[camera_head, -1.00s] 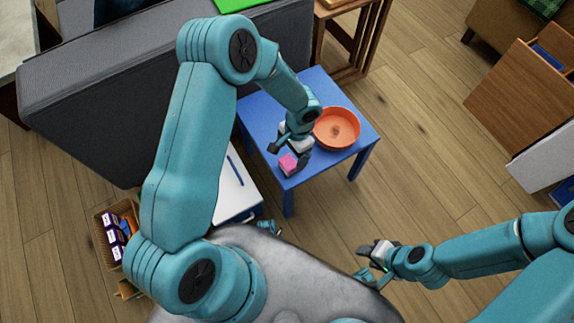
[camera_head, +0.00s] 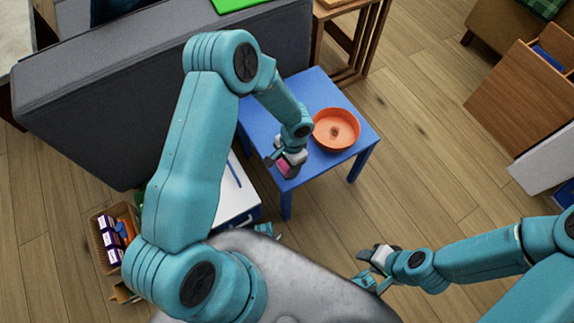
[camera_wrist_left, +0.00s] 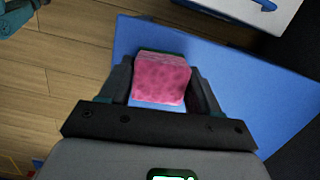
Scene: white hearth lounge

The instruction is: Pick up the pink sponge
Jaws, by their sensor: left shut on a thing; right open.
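The pink sponge (camera_wrist_left: 162,80) sits between the two fingers of my left gripper (camera_wrist_left: 160,90) in the left wrist view, with a finger against each side. In the head view the sponge (camera_head: 284,168) is partly hidden by my left gripper (camera_head: 285,163), at the near corner of the blue table (camera_head: 330,88). Whether the sponge still touches the table top is hard to tell. My right gripper (camera_head: 374,264) is open and empty, low at the right of my body.
An orange bowl (camera_head: 336,129) stands on the table beside my left gripper. A white box with a blue handle (camera_head: 236,196) is left of the table, and a basket of packets (camera_head: 112,237) sits on the floor. A grey sofa (camera_head: 130,100) is behind my left arm.

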